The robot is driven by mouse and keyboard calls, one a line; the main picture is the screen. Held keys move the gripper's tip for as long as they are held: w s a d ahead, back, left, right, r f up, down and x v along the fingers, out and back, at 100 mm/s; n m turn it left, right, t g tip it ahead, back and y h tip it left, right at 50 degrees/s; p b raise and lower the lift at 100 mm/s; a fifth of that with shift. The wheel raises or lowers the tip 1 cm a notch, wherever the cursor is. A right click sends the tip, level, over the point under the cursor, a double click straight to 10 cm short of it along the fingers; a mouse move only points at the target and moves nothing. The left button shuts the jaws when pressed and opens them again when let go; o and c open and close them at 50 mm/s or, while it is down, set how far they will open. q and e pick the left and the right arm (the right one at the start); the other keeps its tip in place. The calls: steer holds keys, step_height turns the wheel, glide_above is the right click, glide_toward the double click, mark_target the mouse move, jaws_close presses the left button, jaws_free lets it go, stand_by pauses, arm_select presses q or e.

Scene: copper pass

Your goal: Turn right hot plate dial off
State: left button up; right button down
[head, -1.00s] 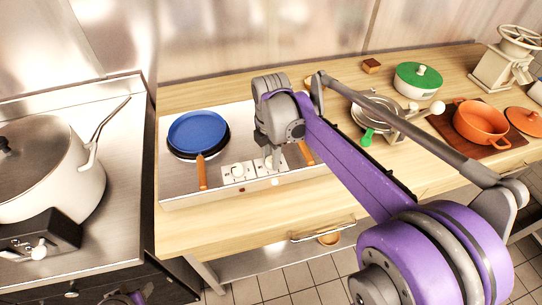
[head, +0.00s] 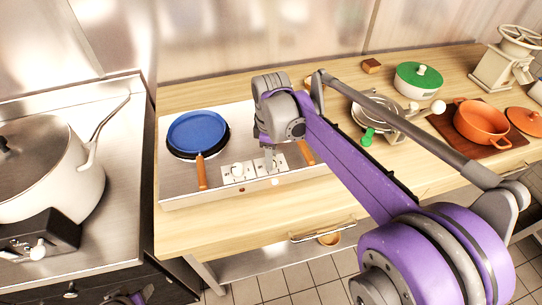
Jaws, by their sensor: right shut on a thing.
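The hot plate (head: 222,185) is a pale metal unit with two white dials on its front panel. The left dial (head: 238,170) is in plain view. My right gripper (head: 270,164) points down at the right dial and is shut on it; the fingers largely hide the dial, so its angle cannot be told. A blue pan (head: 197,131) with an orange handle sits on the left burner. Another orange handle (head: 306,153) shows right of the gripper; its pan is hidden behind my arm.
A stove with a large white pot (head: 58,180) stands at the left. A green-lidded pot (head: 418,80), an orange pot (head: 482,122) and a grinder (head: 505,62) stand at the right. The wooden counter (head: 215,234) is clear in front of the hot plate.

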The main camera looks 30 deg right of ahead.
steer(key=m, duration=1.2)
steer(key=shift+m, duration=0.4)
steer(key=m, duration=1.2)
steer(key=shift+m, duration=0.4)
steer(key=shift+c, duration=2.3)
jaws_free()
steer(key=shift+r, duration=0.1)
